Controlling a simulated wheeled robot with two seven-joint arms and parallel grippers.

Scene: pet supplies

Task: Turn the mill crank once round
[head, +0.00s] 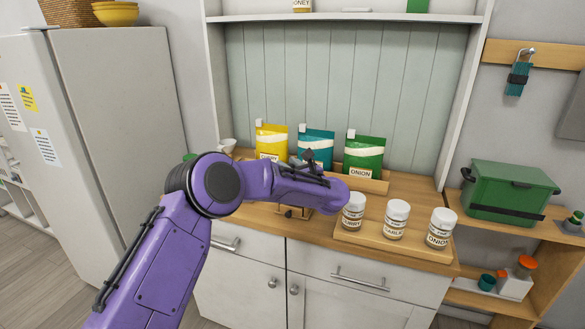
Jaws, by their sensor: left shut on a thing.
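My left arm reaches in from the left over the counter, and its purple wrist covers much of the mill. My left gripper (309,160) shows only as a small dark shape above the wrist, shut at the mill crank. The crank itself and the grip on it are largely hidden. A low wooden and dark part, seemingly the mill's base (290,212), shows just below my arm on the counter. My right gripper is not in view.
Yellow (271,140), teal (315,144) and green (364,156) pouches stand behind my wrist. Three labelled jars, the nearest a curry jar (353,212), stand on a wooden tray (380,249) to the right. A green box (506,190) sits on the right shelf.

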